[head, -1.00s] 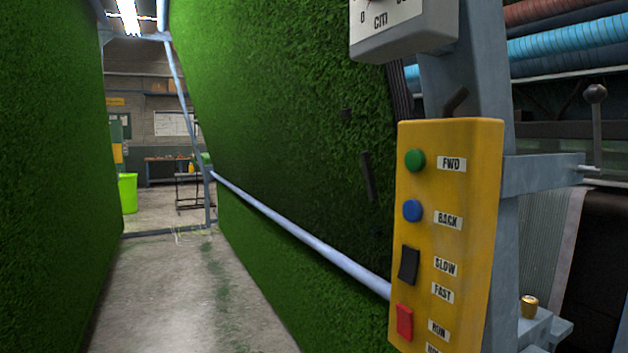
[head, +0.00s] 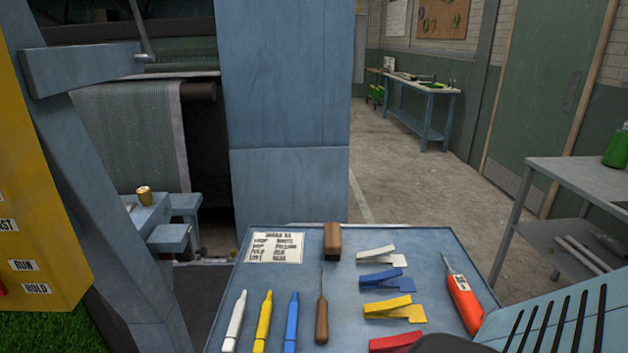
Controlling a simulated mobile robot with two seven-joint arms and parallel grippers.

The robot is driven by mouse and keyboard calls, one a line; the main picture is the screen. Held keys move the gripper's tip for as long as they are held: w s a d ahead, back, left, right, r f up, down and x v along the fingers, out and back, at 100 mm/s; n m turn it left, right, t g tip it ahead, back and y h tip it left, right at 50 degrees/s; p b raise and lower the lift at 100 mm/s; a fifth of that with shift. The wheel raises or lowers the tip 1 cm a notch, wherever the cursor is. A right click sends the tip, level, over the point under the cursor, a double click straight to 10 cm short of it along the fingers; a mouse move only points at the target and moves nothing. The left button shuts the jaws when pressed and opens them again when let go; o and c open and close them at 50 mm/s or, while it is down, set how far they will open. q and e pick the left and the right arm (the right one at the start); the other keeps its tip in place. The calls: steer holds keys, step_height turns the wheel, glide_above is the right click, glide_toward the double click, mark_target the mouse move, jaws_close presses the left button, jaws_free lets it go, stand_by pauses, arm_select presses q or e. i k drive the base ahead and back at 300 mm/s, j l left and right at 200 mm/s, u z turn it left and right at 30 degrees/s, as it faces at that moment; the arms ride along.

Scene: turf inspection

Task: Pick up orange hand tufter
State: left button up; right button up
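The orange hand tufter (head: 463,301) lies on the right side of a blue tray-like table (head: 345,335) in the lower middle of the head view. It has an orange handle with a small label and a slim grey metal end pointing up and to the left. A blue-grey slotted part at the lower right comes close to its lower end. Neither of my grippers can be made out, so the tufter lies with no gripper seen on it.
Clips, including a yellow one (head: 394,308), lie left of the tufter. A wooden-handled awl (head: 322,318), several markers, a wooden block (head: 332,242) and a printed card (head: 275,247) lie further left. A grey bench (head: 590,175) stands at right. Floor beyond is clear.

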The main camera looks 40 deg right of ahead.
mark_target(470, 309)
steer(key=z, duration=2.3)
